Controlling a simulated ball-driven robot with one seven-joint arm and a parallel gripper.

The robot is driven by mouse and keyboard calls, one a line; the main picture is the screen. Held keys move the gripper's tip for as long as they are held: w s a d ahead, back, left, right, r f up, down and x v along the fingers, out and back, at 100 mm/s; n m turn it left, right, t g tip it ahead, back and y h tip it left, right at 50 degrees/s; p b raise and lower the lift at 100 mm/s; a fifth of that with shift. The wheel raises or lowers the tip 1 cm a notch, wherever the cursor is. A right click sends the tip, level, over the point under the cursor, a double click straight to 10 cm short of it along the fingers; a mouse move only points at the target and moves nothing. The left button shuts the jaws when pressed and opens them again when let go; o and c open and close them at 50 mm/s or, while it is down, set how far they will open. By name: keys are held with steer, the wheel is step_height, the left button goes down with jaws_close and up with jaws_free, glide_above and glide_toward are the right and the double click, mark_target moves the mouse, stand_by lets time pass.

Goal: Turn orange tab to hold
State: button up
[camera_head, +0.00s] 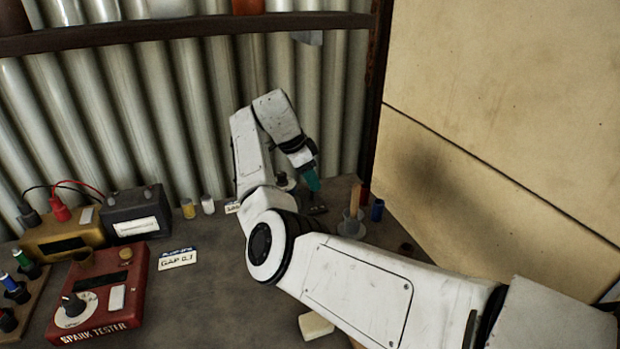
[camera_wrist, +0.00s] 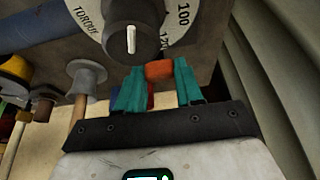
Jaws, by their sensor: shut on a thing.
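The orange tab (camera_wrist: 159,71) shows in the wrist view, just below a dark knob (camera_wrist: 132,20) with a white pointer line on a dial lettered TORQUE. The numbers 100 and 120 show right of the knob. My gripper (camera_wrist: 157,82) has its teal fingers on either side of the tab and is shut on it. In the head view my gripper (camera_head: 313,181) is low over the back of the bench, near the corrugated wall. The tab cannot be made out there, hidden by my arm or too small.
A wooden-handled tool (camera_head: 354,208) and a blue cylinder (camera_head: 377,210) stand right of my gripper. The red spark tester (camera_head: 135,290), a dark box (camera_head: 135,214) and a card (camera_head: 178,258) are at left. A pale block (camera_head: 316,325) lies under my arm.

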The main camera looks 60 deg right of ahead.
stand_by(0.4)
steer(key=o, duration=1)
steer(key=shift+o, duration=0.2)
steer(key=v, duration=1)
steer(key=shift+r+b, duration=0.4)
steer(key=shift+b, duration=0.05)
steer(key=shift+a+f, duration=0.1)
